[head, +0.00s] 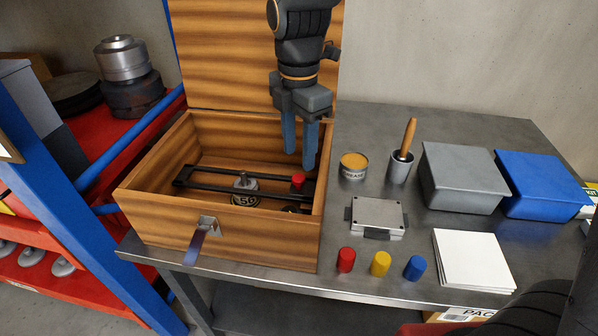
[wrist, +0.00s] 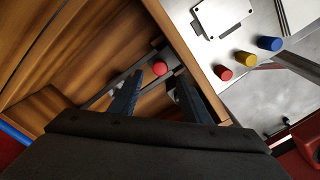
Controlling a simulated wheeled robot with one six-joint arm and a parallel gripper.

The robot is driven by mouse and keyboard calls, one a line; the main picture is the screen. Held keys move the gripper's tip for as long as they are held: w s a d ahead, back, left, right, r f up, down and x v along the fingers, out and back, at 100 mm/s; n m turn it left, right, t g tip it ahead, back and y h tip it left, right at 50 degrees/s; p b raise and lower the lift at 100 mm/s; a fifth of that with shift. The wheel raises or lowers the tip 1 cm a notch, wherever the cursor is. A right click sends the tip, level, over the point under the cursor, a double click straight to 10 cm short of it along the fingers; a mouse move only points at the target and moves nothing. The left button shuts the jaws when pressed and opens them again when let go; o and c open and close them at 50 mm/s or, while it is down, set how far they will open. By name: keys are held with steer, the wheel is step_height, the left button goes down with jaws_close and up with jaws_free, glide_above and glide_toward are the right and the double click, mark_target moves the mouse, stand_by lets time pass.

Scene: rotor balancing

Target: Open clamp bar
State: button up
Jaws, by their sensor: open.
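The black clamp bar (head: 225,186) lies across the inside of the open wooden box (head: 240,238) in the head view. A red knob (head: 298,180) sits at its right end, and a metal stud and a round weight marked 50 (head: 245,199) are at its middle. My gripper (head: 299,166) points down, open and empty, just above the right end of the bar. In the wrist view the red knob (wrist: 160,69) lies just beyond and between the blue fingertips (wrist: 153,78). I cannot tell whether a finger touches the bar.
The box lid (head: 215,60) stands open behind. Right of the box are a grease tin (head: 353,166), a brush cup (head: 400,168), a metal plate (head: 377,216), red, yellow and blue cylinders (head: 380,263), and grey (head: 462,180) and blue bins (head: 540,185). Bare table shows at the back.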

mark_target(299, 178)
steer(key=shift+f+p, duration=0.55)
steer(key=shift+f, duration=2.6)
jaws_close()
